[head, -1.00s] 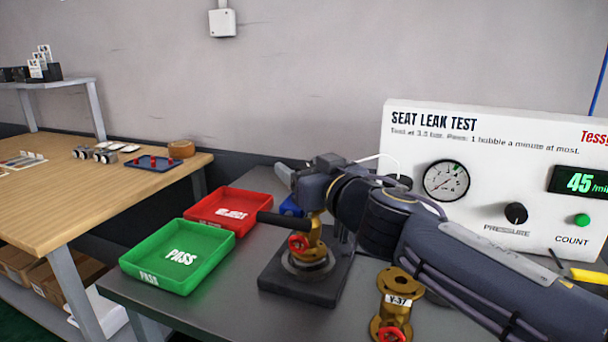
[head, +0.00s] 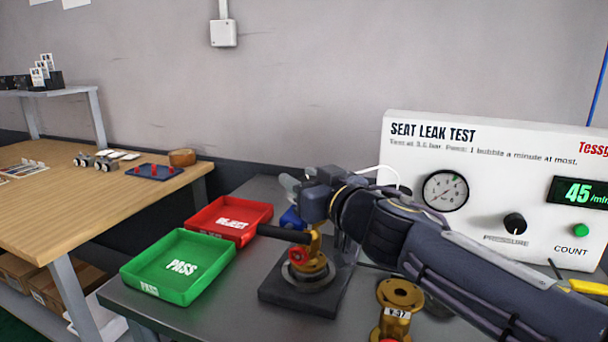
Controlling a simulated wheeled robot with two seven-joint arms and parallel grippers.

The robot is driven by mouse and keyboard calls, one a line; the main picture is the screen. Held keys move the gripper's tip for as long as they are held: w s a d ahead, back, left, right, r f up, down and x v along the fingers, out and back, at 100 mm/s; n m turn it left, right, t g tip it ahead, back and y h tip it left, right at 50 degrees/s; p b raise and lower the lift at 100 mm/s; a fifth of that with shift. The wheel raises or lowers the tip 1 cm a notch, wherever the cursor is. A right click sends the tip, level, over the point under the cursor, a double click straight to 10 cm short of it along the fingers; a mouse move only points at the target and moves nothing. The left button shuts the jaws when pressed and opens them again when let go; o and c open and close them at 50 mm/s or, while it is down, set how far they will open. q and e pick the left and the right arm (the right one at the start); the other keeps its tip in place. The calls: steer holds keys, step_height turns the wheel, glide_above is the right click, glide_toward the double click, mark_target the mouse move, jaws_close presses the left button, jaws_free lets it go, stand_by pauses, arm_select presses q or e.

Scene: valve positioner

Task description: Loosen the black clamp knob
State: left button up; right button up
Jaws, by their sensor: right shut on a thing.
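My right gripper (head: 300,188) reaches in from the right over the clamp stand (head: 305,290) on the grey bench. It is shut at the top of the stand, where the black clamp knob is; the gripper and wrist hide the knob. Below it, a brass valve (head: 312,268) with a red handwheel (head: 298,256) sits upright on the stand's dark base. A black bar (head: 283,233) sticks out to the left in front of the valve. A blue part (head: 291,218) shows just behind the bar. My left gripper is out of view.
A green PASS tray (head: 150,284) and a red REJECT tray (head: 210,234) lie left of the stand. A second brass valve (head: 398,295), tagged V-37, stands to the right, close under my forearm. The white seat leak test panel (head: 500,160) stands behind.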

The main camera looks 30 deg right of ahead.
steer(key=n+y+p, duration=0.1)
steer(key=y+p, duration=0.1)
steer(key=p, duration=0.1)
steer(key=n+g+y+p, duration=0.1)
steer(key=y+p, duration=0.1)
steer(key=p, duration=0.1)
steer(key=r+n+y+p, duration=0.1)
steer(key=p, duration=0.3)
steer(key=shift+a+n+g+y, duration=0.25)
steer(key=shift+n+g+y, duration=0.05)
steer(key=shift+n+y, duration=0.1)
steer(key=n+g+y+p, duration=0.2)
steer(key=y+p, duration=0.1)
steer(key=n+y+p, duration=0.1)
steer(key=p, duration=0.1)
steer(key=shift+s+a+f+n+g+y, duration=0.2)
steer(key=shift+f+n+g+y, duration=0.1)
steer(key=shift+f+g+y, duration=0.1)
steer(key=n+g+y+p, duration=0.1)
steer(key=g, duration=0.1)
steer(key=n+g+y+p, duration=0.1)
steer(key=n+g+y, duration=0.1)
steer(key=shift+s+a, duration=0.2)
steer(key=shift+s+a+f+n+g+y+p, duration=0.1)
steer(key=shift+n+g+y+p, duration=0.4)
steer(key=shift+n+g, duration=0.35)
steer(key=shift+s+a+n+g+y+p, duration=0.1)
steer(key=shift+n+g+y+p, duration=0.3)
steer(key=shift+n+g+y, duration=0.45)
steer(key=shift+g, duration=0.3)
